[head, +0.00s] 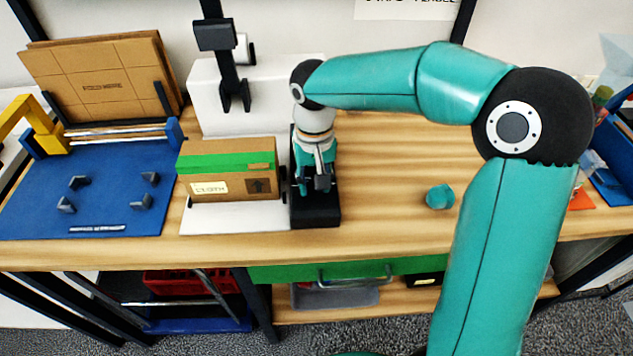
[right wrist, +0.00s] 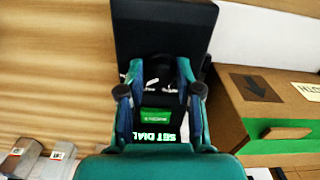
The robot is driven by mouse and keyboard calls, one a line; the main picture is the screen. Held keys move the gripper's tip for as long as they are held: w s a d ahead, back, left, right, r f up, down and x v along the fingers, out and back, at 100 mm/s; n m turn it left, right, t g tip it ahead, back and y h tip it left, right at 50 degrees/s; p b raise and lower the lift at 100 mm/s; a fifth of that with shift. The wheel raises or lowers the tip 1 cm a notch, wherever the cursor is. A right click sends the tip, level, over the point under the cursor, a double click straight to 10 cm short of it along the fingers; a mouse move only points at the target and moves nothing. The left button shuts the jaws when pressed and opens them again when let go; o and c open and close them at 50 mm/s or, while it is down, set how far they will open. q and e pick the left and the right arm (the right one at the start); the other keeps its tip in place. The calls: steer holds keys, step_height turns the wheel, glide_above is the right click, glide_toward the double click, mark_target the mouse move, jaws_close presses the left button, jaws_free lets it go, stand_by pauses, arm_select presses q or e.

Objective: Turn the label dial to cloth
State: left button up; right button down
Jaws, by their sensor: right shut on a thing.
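The black label unit (head: 318,216) stands on the bench just right of the white machine's base. My right gripper (head: 315,187) points down at it from above. In the right wrist view, my right gripper (right wrist: 159,72) has its two fingers on either side of the middle of the black unit (right wrist: 165,38), shut on the dial. The dial is mostly hidden between the fingers, and I cannot tell its setting. A small green panel (right wrist: 155,115) and the printed words "SET DIAL" show between the fingers; the panel's text is too small to read. My left gripper is not in view.
A cardboard box (head: 232,186) with green tape and a label reading "CLOTH" sits close left of the unit. The white machine (head: 210,100) rises behind. A blue mat (head: 105,205) lies left. A small teal object (head: 440,197) lies right, with clear bench around it.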

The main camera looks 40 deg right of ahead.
steer(key=shift+s+f+m+b, duration=0.1)
steer(key=shift+m+b, duration=0.1)
steer(key=shift+m, duration=0.95)
steer(key=shift+s+f+m+b, duration=0.1)
steer(key=shift+m+b, duration=0.05)
steer(key=shift+m, duration=1)
steer(key=shift+w, duration=0.1)
steer(key=c, duration=0.8)
jaws_free()
steer(key=shift+d, duration=0.1)
steer(key=shift+o, duration=0.2)
steer(key=shift+r, duration=0.15)
steer(key=shift+w+r, duration=0.1)
steer(key=shift+r, duration=0.05)
steer(key=shift+r, duration=0.35)
step_height(320, 180, up, 11)
